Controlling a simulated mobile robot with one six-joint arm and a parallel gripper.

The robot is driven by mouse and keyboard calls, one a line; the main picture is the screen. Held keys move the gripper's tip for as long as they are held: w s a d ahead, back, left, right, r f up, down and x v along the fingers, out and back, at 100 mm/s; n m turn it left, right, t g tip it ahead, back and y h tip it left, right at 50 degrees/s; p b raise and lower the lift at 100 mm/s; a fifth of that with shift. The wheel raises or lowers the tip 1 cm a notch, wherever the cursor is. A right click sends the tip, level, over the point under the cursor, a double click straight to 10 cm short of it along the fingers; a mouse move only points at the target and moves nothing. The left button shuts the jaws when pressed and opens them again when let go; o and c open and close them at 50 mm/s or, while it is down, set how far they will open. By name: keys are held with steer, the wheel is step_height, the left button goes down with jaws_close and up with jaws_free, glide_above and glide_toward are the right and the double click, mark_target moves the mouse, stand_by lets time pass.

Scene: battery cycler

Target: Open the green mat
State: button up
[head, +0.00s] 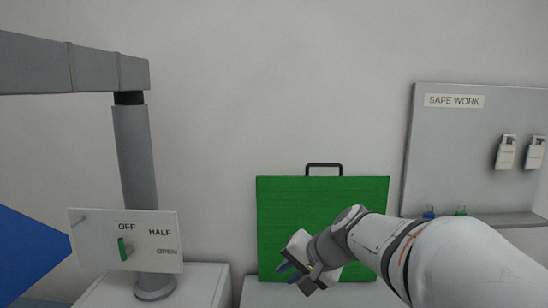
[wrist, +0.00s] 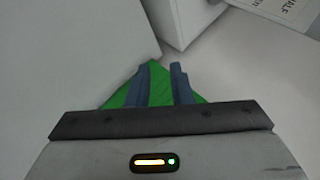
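The green mat (head: 285,212) shows in the head view as a flat, upright green panel near the wall, with a dark handle (head: 324,165) on its top edge. My gripper (head: 288,272) is in front of its lower part and hides some of it. In the wrist view, the two blue-grey fingers of my gripper (wrist: 163,82) stand apart. A green surface (wrist: 160,92) shows between and on both sides of them. I cannot tell whether it touches the fingers, or whether it is part of the mat.
A white panel marked OFF, HALF, OPEN (head: 155,230) with a green lever (head: 122,249) stands at left beside a grey post (head: 136,165). A blue surface (head: 28,250) is at far left. A SAFE WORK board (head: 455,140) with padlocks is at right.

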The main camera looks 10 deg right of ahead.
steer(key=w+d+r+m+t+p, duration=0.2)
steer(key=w+d+r+m+t, duration=0.3)
steer(key=w+r, duration=0.45)
steer(key=m+t+h+p, duration=0.2)
steer(key=m+t, duration=0.2)
steer(key=m, duration=0.1)
glide_toward(326, 165)
steer(key=d+r+x, duration=0.1)
steer(key=x, duration=0.5)
steer(key=p+x, duration=0.1)
steer(key=x, duration=0.1)
steer(key=a+f+p+x, duration=0.1)
steer(key=x, duration=0.2)
steer(key=shift+s, duration=0.1)
steer(key=shift+c, duration=0.2)
jaws_close()
